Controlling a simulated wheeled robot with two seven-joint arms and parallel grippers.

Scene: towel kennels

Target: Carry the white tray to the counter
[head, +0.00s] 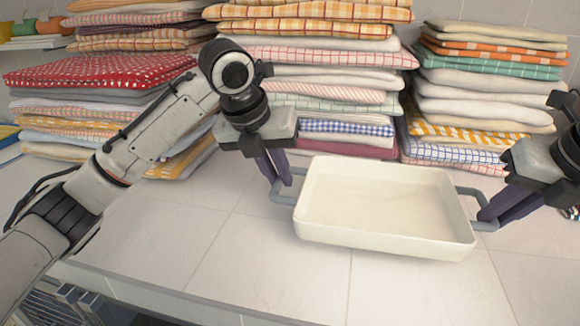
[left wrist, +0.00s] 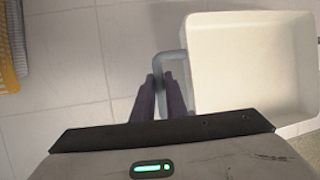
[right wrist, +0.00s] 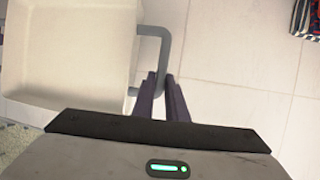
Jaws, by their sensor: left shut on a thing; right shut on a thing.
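The white tray (head: 385,245), a shallow empty rectangular tray with a grey loop handle at each end, is at the front middle of the tiled counter in the head view. It also shows at the right of the left wrist view (left wrist: 255,70) and at the left of the right wrist view (right wrist: 70,60). My left gripper (head: 282,184) is shut on its left handle (left wrist: 168,62). My right gripper (head: 484,218) is shut on its right handle (right wrist: 163,45). I cannot tell for certain whether the tray rests on the counter or is slightly above it.
Tall stacks of folded towels stand behind the tray: a left stack with red dotted cloth (head: 95,72), a middle stack (head: 320,55) and a right stack (head: 480,90). The tiled counter (head: 190,235) is clear at left and in front. Its front edge runs along the bottom left.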

